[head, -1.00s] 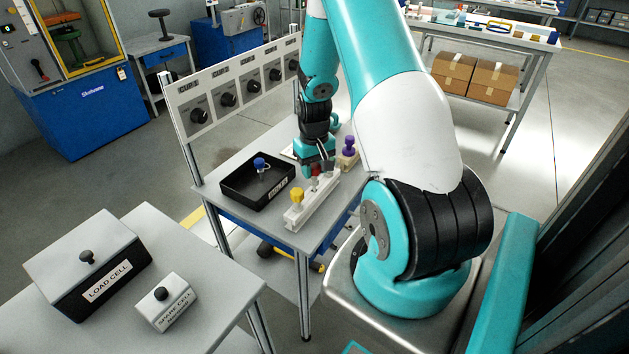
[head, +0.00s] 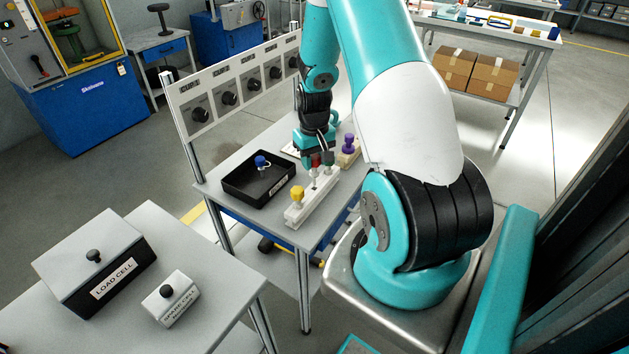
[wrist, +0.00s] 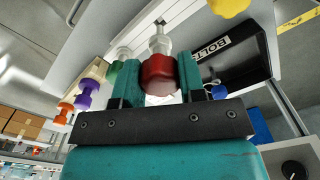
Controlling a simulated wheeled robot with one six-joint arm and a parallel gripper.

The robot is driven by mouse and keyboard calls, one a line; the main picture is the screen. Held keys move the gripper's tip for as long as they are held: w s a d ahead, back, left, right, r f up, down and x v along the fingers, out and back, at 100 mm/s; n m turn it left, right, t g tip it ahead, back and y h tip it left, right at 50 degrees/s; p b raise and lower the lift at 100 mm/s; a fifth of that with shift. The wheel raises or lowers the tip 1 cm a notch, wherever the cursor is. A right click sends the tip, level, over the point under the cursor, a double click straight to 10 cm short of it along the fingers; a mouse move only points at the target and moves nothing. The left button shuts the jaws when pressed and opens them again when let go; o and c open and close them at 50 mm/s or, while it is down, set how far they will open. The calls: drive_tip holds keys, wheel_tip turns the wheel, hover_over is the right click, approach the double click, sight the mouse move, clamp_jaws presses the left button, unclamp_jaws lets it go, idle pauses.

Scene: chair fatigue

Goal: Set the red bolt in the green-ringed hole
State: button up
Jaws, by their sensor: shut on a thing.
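My gripper (wrist: 160,80) is shut on the red bolt (wrist: 161,76), its two teal fingers on either side of the red head. The bolt's pale shank points away from the gripper toward the white block. In the head view the red bolt (head: 315,160) shows above the middle of the white block (head: 297,218). A green part (head: 328,158) is close to its right; in the wrist view a green part (wrist: 112,72) is partly hidden behind a finger. I cannot make out the green-ringed hole or tell whether the shank tip is in a hole.
A yellow bolt (head: 297,193) stands at the block's near end. A purple knob (head: 348,143) stands beyond the gripper. The black tray (head: 232,190) to the left holds a blue bolt (head: 261,162). A dial panel (head: 240,88) lines the table's back edge.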

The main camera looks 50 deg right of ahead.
drive_tip(key=shift+r+p, duration=1.7)
drive_tip(key=shift+r, duration=0.4)
drive_tip(key=shift+f, duration=0.1)
